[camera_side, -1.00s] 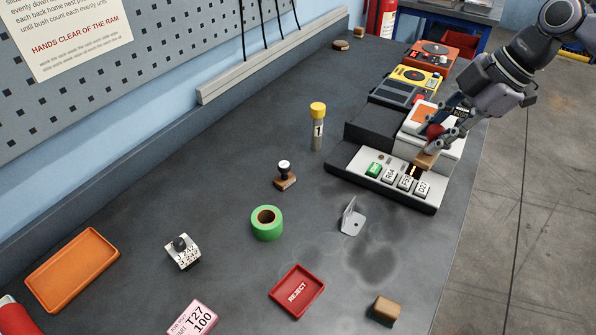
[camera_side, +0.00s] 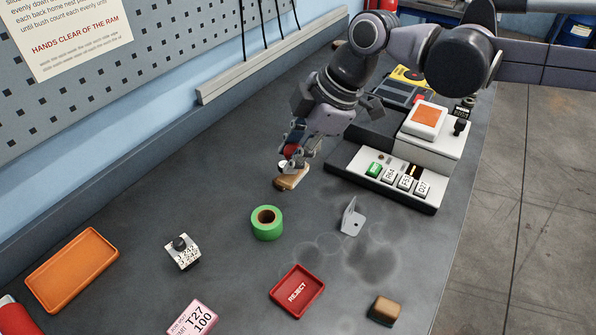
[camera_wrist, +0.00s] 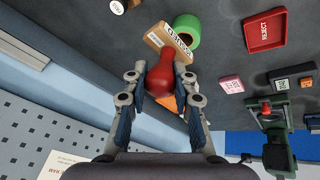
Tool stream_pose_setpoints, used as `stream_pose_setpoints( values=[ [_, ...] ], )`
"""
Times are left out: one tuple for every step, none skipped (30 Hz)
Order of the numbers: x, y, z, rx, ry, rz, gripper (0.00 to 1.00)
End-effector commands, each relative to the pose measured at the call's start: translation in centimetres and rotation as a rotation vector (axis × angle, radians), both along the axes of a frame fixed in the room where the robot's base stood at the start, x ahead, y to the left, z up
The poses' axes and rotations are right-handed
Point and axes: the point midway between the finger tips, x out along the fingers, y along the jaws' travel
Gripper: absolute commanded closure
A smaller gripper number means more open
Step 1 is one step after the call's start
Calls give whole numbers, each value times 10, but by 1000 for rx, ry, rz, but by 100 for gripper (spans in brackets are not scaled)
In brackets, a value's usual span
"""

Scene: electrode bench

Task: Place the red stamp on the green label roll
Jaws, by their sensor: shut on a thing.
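The red stamp has a red handle (camera_wrist: 160,74) and a wooden base (camera_side: 292,181). My gripper (camera_side: 295,153) is shut on its red handle and holds it above the bench, close by the black-handled stamp (camera_side: 284,166), which is mostly hidden in the side view. In the wrist view the handle sits between my two fingers, with the labelled base beyond it. The green label roll (camera_side: 267,223) lies flat on the bench, nearer the side camera and apart from the held stamp. In the wrist view the roll (camera_wrist: 187,30) shows just past the base.
A metal bracket (camera_side: 351,220) and a red REJECT tray (camera_side: 297,292) are near the roll. A numbering stamp (camera_side: 182,252), a pink block (camera_side: 192,318) and an orange tray (camera_side: 72,271) lie left. A button console (camera_side: 385,178) stands right. Bench around the roll is clear.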

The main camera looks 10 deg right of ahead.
Motion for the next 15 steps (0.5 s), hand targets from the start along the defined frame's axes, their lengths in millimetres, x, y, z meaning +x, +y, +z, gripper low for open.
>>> stream_pose_setpoints(
  values=[
    [-3, 11, -7, 0, -1, 3, 100],
    [-5, 17, -10, 0, -2, 4, 100],
    [-6, 24, -15, 0, -1, 3, 100],
    [-8, 30, -18, 0, -1, 3, 100],
    [-9, 35, -21, 0, -1, 3, 100],
    [-11, 40, -25, 1, -1, 2, 100],
    [-12, 44, -27, 0, -1, 2, 100],
    [-12, 47, -29, 0, -1, 2, 100],
    [-14, 51, -31, 0, -1, 2, 100],
    [-14, 53, -33, 0, -1, 1, 100],
    [-14, 54, -34, -1, -1, -1, 100],
    [-15, 56, -35, -1, -1, -1, 100],
    [-15, 56, -36, -1, -1, -1, 100],
    [-15, 57, -38, -1, -1, -1, 100],
    [-15, 57, -42, -1, -1, -1, 100]
  ],
)
